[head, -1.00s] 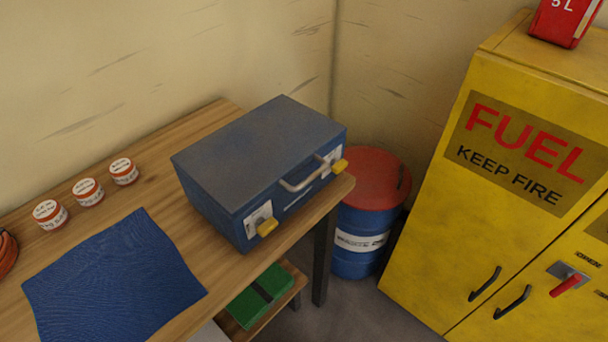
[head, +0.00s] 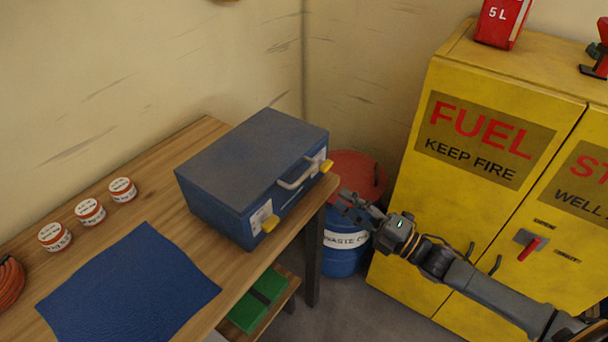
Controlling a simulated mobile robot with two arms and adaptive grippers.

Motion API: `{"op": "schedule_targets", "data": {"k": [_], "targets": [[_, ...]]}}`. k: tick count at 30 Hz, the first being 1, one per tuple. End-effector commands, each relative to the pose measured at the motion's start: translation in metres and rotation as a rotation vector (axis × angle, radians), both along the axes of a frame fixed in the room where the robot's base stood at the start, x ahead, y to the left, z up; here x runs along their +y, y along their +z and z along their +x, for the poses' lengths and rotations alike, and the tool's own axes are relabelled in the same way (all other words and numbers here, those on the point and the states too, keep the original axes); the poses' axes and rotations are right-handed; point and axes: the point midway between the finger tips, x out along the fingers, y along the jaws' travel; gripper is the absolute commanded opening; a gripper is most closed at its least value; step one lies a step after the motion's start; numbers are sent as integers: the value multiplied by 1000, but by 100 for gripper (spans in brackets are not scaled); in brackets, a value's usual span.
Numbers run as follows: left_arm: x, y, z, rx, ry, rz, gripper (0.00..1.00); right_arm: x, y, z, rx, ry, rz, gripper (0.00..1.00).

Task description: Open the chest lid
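The blue chest (head: 255,175) stands on the wooden table with its lid (head: 252,146) down. A grey carrying handle (head: 299,173) and two yellow latches, one nearer (head: 270,224) and one farther (head: 326,166), are on its front face. My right gripper (head: 350,206) is in the air to the right of the chest, in front of the waste drum and apart from the chest. Its fingers look spread with nothing between them, though they are small in the picture. My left gripper is out of view.
The wooden table (head: 150,190) holds a blue cloth (head: 130,290) and several small tins (head: 90,211). A blue drum with a red lid (head: 357,178) stands past the table's right end. A yellow fuel cabinet (head: 480,200) stands at the right. A green box (head: 258,300) sits below the table.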

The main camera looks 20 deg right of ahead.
Motion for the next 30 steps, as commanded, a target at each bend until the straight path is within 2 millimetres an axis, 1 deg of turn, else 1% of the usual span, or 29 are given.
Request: {"op": "schedule_targets", "data": {"k": [1, 5, 12, 15, 21, 30], "targets": [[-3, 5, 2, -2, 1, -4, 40, 6, 6, 8, -5, 1, 1, 32], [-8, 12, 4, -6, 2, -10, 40, 22, 12, 29, -5, 1, 3, 32], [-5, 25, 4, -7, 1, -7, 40, 51, 20, 66, 0, -1, 3, 32], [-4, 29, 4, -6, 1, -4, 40, 60, 22, 77, 0, -1, 3, 32], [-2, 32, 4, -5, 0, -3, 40, 69, 23, 89, 2, -2, 1, 32], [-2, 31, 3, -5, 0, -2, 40, 70, 23, 91, 2, -1, 1, 32]]}}
